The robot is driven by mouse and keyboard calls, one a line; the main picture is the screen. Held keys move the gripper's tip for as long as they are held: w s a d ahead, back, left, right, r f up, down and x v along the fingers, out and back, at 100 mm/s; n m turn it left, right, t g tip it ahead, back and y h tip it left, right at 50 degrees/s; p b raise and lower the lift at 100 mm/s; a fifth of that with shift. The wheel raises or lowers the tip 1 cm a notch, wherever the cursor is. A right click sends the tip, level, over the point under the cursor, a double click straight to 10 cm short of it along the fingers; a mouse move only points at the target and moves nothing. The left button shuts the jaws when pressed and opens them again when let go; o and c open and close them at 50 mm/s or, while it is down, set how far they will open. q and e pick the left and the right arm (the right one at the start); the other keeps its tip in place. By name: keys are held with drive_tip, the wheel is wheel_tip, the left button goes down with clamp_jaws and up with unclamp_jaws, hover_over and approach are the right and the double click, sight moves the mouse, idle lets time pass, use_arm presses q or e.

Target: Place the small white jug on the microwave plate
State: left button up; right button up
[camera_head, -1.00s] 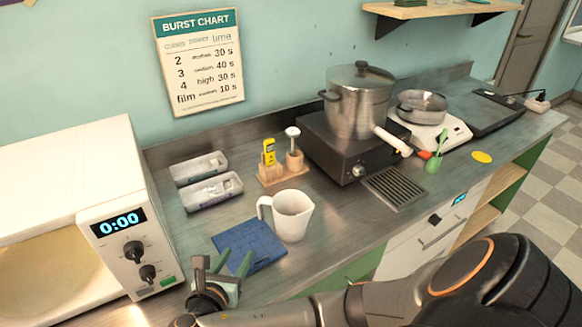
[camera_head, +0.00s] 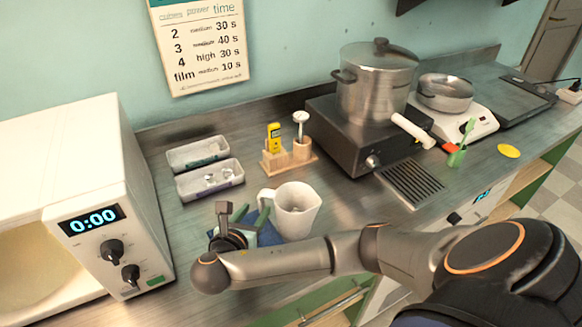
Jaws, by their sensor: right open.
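The small white jug (camera_head: 296,212) stands upright on the metal counter, its handle toward the left. My right gripper (camera_head: 243,218) is open, just left of the jug's handle and above the blue cloth (camera_head: 267,234). Whether a finger touches the handle I cannot tell. My right arm comes in from the lower right and covers part of the cloth. The white microwave (camera_head: 95,210) stands at the left with its display at 0:00. Its lit interior (camera_head: 35,262) shows at the lower left; the plate cannot be made out. My left gripper is not in view.
Two small trays (camera_head: 210,181) lie behind the gripper. A wooden holder (camera_head: 289,158) with a yellow device stands behind the jug. A large pot (camera_head: 376,88) sits on a black hot plate (camera_head: 345,138) at the right. Bare counter lies between microwave and trays.

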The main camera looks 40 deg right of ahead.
drive_tip(key=x, duration=0.6)
drive_tip(key=shift+d+r, duration=0.25)
drive_tip(key=shift+d, duration=0.2)
clamp_jaws()
idle(1.0)
